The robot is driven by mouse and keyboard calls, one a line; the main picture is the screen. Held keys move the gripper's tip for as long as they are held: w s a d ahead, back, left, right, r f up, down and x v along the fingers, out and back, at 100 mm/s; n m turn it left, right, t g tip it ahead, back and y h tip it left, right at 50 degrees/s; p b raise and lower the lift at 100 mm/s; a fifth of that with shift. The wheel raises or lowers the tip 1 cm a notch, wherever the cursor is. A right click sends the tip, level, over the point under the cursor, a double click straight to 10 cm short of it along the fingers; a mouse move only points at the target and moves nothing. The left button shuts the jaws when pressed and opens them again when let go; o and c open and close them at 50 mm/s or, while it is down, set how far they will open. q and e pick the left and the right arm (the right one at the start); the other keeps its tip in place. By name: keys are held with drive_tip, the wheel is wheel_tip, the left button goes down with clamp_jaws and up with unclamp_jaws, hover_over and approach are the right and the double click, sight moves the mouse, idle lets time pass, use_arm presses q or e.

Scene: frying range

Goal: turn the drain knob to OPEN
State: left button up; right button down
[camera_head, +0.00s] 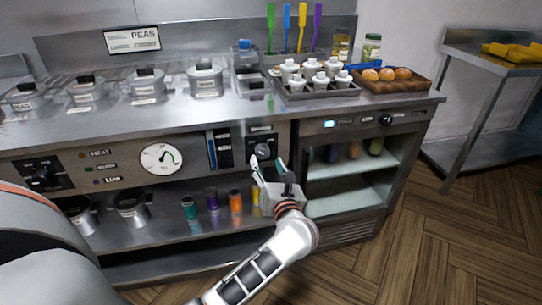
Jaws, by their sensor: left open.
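A small dark knob panel with a round knob (262,151) is on the front of the steel counter, right of the level gauge. Its lettering is too small to read, so I cannot tell whether it is the drain knob or which way it points. My left gripper (268,163) is open just in front of this knob, one finger at its left and one at its lower right. I cannot tell whether the fingers touch it. Another dark knob (42,175) is at the far left, and one (385,119) is at the right. My right gripper is not in view.
A round dial (161,159) and a blue level gauge (212,150) sit left of the gripper. A shelf below holds coloured jars (213,199). The counter top holds lidded pans (205,79) and an egg tray (390,87).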

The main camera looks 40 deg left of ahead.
sight(264, 155)
use_arm(q)
drive_tip(key=shift+x, duration=2.5)
drive_tip(key=shift+f, duration=0.1)
drive_tip(key=c, duration=1.1)
